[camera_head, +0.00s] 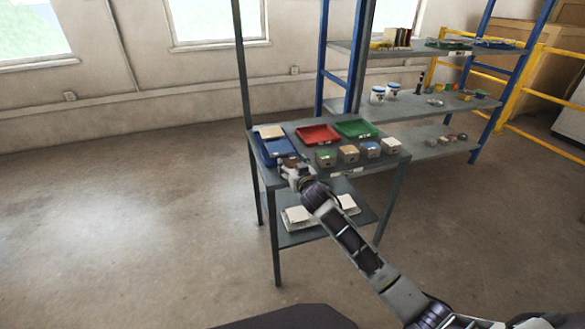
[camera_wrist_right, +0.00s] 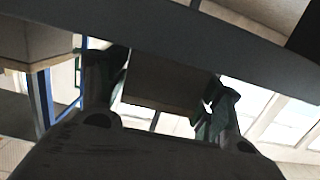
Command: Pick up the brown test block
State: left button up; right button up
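My right gripper (camera_head: 289,164) is at the front left of the grey table, by the near edge of the blue tray (camera_head: 262,151). In the right wrist view a dark brown block (camera_wrist_right: 168,82) fills the space between the two fingers (camera_wrist_right: 165,98), which look shut on it. In the head view only a little brown shows at the gripper, partly hidden by the hand. A brown-topped grey box (camera_head: 348,154) stands in the row on the table, apart from the gripper. My left gripper is not in view.
A tan tile (camera_head: 271,132) lies in the blue tray. A red tray (camera_head: 318,135) and a green tray (camera_head: 355,129) are behind green-, blue- and white-topped boxes (camera_head: 326,158). A shelf rack (camera_head: 437,105) stands at the right. The floor left is clear.

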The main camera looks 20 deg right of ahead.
aim_at(292, 162)
jog(key=shift+r, duration=0.1)
jog(key=c, duration=1)
jog(key=shift+c, duration=0.2)
jog(key=shift+r, duration=0.1)
